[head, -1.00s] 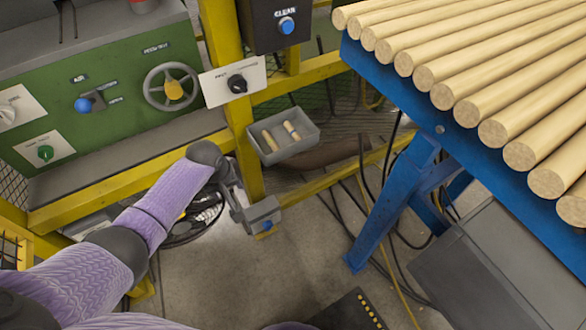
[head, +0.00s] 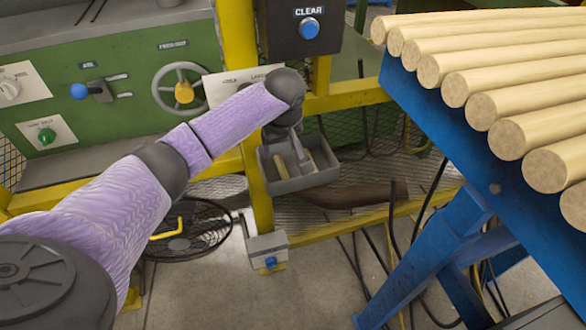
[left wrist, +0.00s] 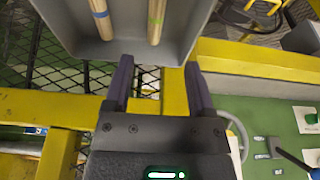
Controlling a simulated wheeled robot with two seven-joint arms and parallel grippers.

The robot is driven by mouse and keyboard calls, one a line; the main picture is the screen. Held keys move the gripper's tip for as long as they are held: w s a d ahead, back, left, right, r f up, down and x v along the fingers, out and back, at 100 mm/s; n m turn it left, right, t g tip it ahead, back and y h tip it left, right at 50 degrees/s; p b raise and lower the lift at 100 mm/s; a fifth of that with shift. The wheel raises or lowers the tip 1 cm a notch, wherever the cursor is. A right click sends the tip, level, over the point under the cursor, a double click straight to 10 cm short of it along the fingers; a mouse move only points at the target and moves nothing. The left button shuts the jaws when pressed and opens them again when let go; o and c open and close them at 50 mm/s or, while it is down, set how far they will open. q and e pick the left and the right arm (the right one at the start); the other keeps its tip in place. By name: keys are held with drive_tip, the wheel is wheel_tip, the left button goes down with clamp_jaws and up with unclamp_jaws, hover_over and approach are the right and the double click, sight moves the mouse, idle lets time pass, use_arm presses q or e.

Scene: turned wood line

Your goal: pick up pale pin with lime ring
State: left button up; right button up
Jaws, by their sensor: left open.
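Two pale wooden pins lie in a grey tray. In the left wrist view, one pin (left wrist: 99,16) at the left has a blue-looking ring, and the other pin (left wrist: 155,22) at the right has a thin yellowish band; I cannot tell surely that it is lime. In the head view the tray (head: 312,182) hangs at the yellow post, with a pin (head: 281,166) showing at its left side. My left gripper (head: 298,150) is open over the tray, partly covering the pins. In its wrist view its fingers (left wrist: 158,75) are apart and empty, short of both pins. My right gripper is not in view.
The tray's raised walls (left wrist: 122,52) surround the pins. A yellow post (head: 240,50) and a box with a blue CLEAR button (head: 309,28) stand close behind. A blue rack (head: 440,120) with thick wooden rods is to the right.

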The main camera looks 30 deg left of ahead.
sight(282, 168)
use_arm(q)
drive_tip(key=b+x, duration=0.2)
drive_tip(key=d+b+x, duration=0.1)
drive_tip(key=x, duration=0.2)
drive_tip(key=b+x, duration=0.2)
drive_tip(key=x, duration=0.1)
drive_tip(key=shift+s+d+f+b, duration=0.1)
drive_tip(key=shift+d+f+b, duration=0.05)
drive_tip(key=shift+f+b, duration=0.25)
drive_tip(key=shift+r, duration=0.25)
drive_tip(key=shift+c, duration=0.7)
drive_tip(key=c, duration=0.7)
clamp_jaws()
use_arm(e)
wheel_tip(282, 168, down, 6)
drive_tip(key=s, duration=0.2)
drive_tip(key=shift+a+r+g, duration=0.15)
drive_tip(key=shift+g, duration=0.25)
